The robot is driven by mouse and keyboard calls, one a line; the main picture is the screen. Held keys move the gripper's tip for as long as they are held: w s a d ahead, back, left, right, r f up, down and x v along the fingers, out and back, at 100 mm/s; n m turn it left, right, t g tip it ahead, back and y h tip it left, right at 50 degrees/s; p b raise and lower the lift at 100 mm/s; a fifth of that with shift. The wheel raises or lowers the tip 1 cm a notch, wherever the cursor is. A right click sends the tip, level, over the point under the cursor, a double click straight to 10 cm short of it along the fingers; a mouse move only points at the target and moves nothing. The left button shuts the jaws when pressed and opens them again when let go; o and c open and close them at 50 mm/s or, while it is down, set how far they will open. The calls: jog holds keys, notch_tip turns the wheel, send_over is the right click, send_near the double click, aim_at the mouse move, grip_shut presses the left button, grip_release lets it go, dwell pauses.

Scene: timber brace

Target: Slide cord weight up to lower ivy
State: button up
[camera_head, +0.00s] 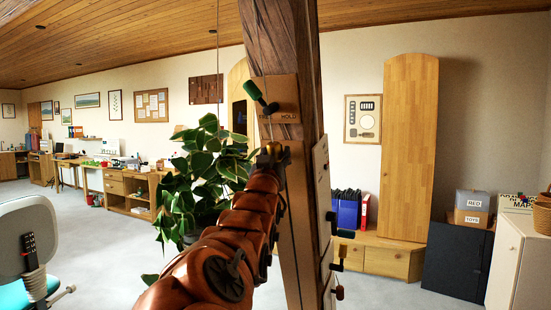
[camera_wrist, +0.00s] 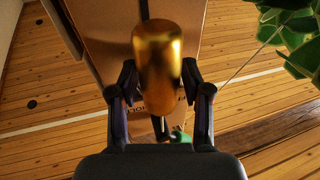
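The brass cord weight (camera_wrist: 157,55) is a gold cylinder, seen in the wrist view between the two fingers of my gripper (camera_wrist: 159,80). The fingers stand close on both sides of it; whether they press on it is not clear. In the head view my gripper (camera_head: 272,155) is at the timber post, below a plate (camera_head: 284,88) lettered HOLD with a green-handled lever (camera_head: 260,96). The green handle also shows in the wrist view (camera_wrist: 180,135). The ivy (camera_head: 205,180) hangs left of the post on a thin cord (camera_head: 218,50).
The timber post (camera_head: 283,40) stands right in front of me, with cranks (camera_head: 338,228) on its right side. A tall wooden cabinet (camera_head: 408,150) and dark box (camera_head: 455,258) are right. A chair (camera_head: 28,240) is left. Grey floor (camera_head: 110,240) lies open between.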

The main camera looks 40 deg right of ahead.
jog(key=shift+o, duration=0.7)
jog(key=shift+f, duration=0.15)
jog(key=shift+s+a+f, duration=0.25)
jog(key=shift+a+f, duration=0.05)
jog(key=shift+a, duration=0.05)
jog(key=v, duration=1)
jog(key=shift+s+a, duration=0.3)
